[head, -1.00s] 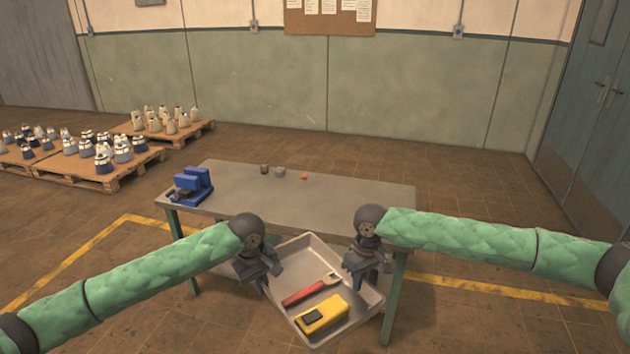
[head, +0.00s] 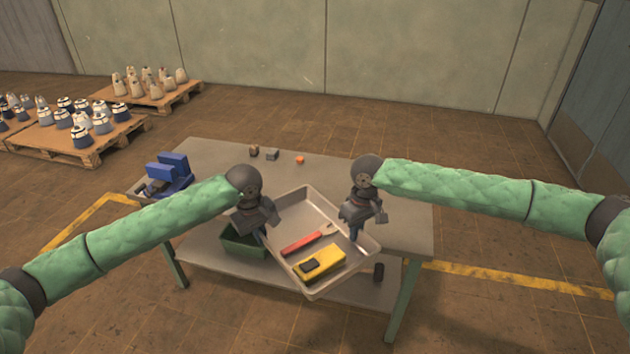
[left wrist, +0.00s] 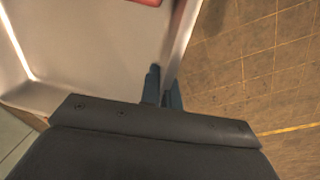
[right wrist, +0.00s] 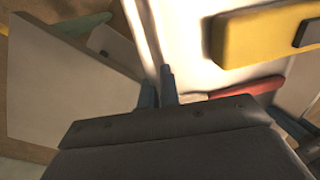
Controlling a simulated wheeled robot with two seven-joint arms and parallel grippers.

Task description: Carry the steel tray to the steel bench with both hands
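The steel tray (head: 318,210) is a shallow grey tray, turned cornerwise in the head view, holding a red-handled tool (head: 306,240) and a yellow boxy device (head: 320,263). My left gripper (head: 263,237) is shut on its left rim; the wall runs up from the fingers in the left wrist view (left wrist: 162,88). My right gripper (head: 356,232) is shut on the opposite rim, which lies between its fingers in the right wrist view (right wrist: 158,88). The tray overlaps the front part of the steel bench (head: 405,215), its near corner sticking out past the front edge. Contact with the bench top cannot be told.
A blue vise-like device (head: 170,172) stands at the bench's left end. Small blocks (head: 272,155) and an orange piece (head: 300,160) lie at the back. A green bin (head: 243,242) and a dark cylinder (head: 379,272) are below, on the lower shelf. Pallets (head: 80,150) of containers stand far left.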

